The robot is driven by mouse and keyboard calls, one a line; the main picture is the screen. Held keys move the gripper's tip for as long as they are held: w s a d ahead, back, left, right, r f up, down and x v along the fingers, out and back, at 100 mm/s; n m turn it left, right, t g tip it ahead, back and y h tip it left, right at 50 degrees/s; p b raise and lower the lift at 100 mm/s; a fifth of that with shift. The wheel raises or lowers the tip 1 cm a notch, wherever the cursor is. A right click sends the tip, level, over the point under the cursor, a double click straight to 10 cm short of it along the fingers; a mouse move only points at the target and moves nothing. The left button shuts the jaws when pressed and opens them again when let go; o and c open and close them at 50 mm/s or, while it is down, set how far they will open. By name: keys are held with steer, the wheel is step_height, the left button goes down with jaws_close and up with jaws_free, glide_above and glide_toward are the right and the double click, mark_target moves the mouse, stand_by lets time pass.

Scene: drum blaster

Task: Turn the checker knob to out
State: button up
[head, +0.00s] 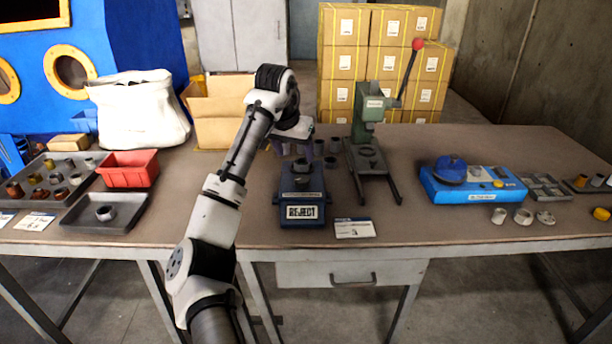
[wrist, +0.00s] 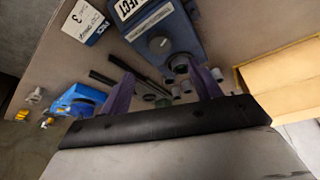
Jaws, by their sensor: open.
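The checker appears to be the dark blue box (head: 302,189) with a "REJECT" sign on its front, in the middle of the bench. It also shows at the top of the wrist view (wrist: 178,20). There, a round grey knob (wrist: 158,43) sits on its face, with a ring-shaped part (wrist: 181,63) beside it. I cannot read the knob's setting. My gripper (head: 297,149) hangs above the back of the checker with its purple fingers apart and empty. In the wrist view my gripper (wrist: 155,68) shows both fingers spread, apart from the knob.
A green press (head: 368,125) with a red-tipped lever stands just right of the checker. Grey cups (head: 334,145) stand between them. A white card (head: 354,228) lies in front. A black tray (head: 104,212) is at left, a blue device (head: 470,184) at right.

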mark_target(302, 179)
steer(key=p+x, duration=0.1)
steer(key=x, duration=1)
steer(key=shift+w+f, duration=0.1)
steer(key=shift+w, duration=0.05)
steer(key=shift+c, duration=0.4)
steer(key=c, duration=0.9)
steer(key=shift+p, duration=0.3)
